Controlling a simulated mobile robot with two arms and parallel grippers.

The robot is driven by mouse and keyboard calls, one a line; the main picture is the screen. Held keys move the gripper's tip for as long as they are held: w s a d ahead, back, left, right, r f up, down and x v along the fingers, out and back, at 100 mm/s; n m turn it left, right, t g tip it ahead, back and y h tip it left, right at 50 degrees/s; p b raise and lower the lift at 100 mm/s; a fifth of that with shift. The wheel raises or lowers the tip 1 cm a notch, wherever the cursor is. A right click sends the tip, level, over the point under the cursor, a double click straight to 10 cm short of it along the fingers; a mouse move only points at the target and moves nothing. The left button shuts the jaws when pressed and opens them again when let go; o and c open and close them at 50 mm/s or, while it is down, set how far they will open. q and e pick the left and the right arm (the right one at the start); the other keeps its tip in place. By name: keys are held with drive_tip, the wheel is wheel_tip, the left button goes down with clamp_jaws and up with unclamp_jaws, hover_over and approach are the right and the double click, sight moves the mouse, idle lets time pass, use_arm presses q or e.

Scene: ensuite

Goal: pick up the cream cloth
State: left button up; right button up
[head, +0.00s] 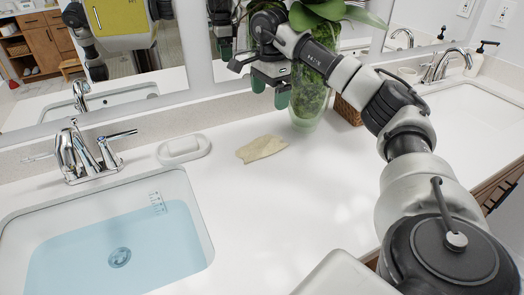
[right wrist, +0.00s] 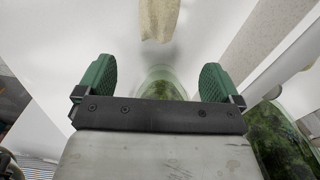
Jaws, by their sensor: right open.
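The cream cloth (head: 261,149) lies flat and slightly rumpled on the white counter (head: 290,190), between the soap dish and the glass vase. It also shows at the top of the right wrist view (right wrist: 158,18). My right gripper (head: 270,92) is above the counter, behind and higher than the cloth in the head view, in front of the vase. Its two green fingers are spread apart in the right wrist view (right wrist: 155,78), with nothing gripped between them. It is not touching the cloth. My left gripper is not in view.
A green-filled glass vase (head: 309,100) stands close beside my right gripper, with a brown woven box (head: 348,110) next to it. A white soap dish (head: 183,149), a chrome faucet (head: 86,153) and a water-filled basin (head: 120,245) are left. The counter in front of the cloth is clear.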

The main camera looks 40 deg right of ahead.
wheel_tip(320, 180, down, 4)
drive_tip(key=b, duration=0.2)
hover_over(268, 139)
drive_tip(key=f, duration=0.5)
drive_tip(key=shift+w+d+f, duration=0.1)
drive_tip(key=shift+w+d, duration=0.05)
drive_tip(key=shift+d, duration=0.15)
drive_tip(key=shift+a+f+b, duration=0.15)
drive_tip(key=shift+f, duration=1.25)
drive_tip(key=shift+a+f+b, duration=0.15)
drive_tip(key=shift+f, duration=1.2)
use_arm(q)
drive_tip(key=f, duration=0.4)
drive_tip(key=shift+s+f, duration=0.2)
use_arm(e)
drive_tip(key=shift+c, duration=0.2)
drive_tip(key=c, duration=1)
